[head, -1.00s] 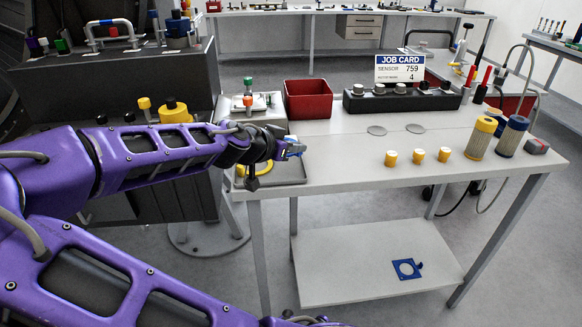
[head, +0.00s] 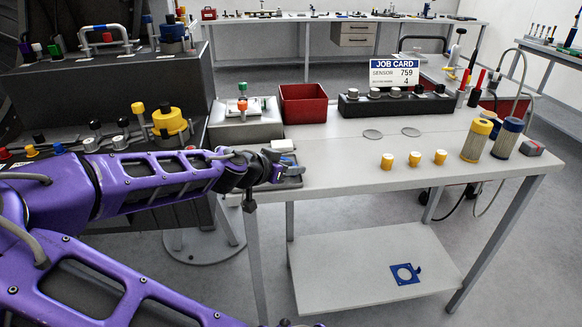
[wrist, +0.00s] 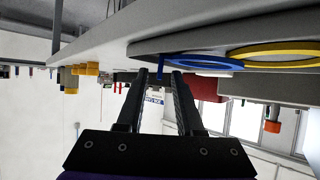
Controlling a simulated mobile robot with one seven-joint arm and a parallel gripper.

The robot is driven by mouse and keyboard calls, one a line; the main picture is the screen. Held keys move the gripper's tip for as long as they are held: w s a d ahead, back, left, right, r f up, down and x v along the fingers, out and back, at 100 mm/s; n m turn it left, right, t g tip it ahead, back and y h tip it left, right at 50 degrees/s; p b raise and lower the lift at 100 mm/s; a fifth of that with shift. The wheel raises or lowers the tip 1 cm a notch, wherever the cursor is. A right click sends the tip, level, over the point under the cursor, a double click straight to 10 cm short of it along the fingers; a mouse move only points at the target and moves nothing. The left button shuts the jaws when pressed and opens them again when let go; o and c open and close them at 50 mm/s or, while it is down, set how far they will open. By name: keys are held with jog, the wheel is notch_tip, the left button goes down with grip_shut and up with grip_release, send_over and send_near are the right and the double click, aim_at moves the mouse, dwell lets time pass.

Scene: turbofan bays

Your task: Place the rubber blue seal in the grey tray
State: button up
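A blue ring seal (wrist: 196,62) with a small upright tab lies on a dark flat tray or mat (wrist: 150,47) in the wrist view, which looks upside down. A yellow ring (wrist: 275,50) lies beside it. In the head view my arm mostly hides this dark tray (head: 292,184) at the bench's left end, and the rings are not visible. My gripper (head: 296,171) is low over it. In the wrist view my gripper (wrist: 160,74) is open, with the blue tab showing between its fingertips; I cannot tell whether they touch it.
A light grey box (head: 228,131) with green-topped and orange-topped pieces and a red bin (head: 305,104) stand behind. Yellow-capped pieces (head: 414,158) and filter cylinders (head: 477,139) stand to the right. A blue square gasket (head: 405,274) lies on the lower shelf.

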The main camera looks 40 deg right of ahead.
jog(key=p+v, duration=0.3)
jog(key=v, duration=0.9)
dwell(0.4)
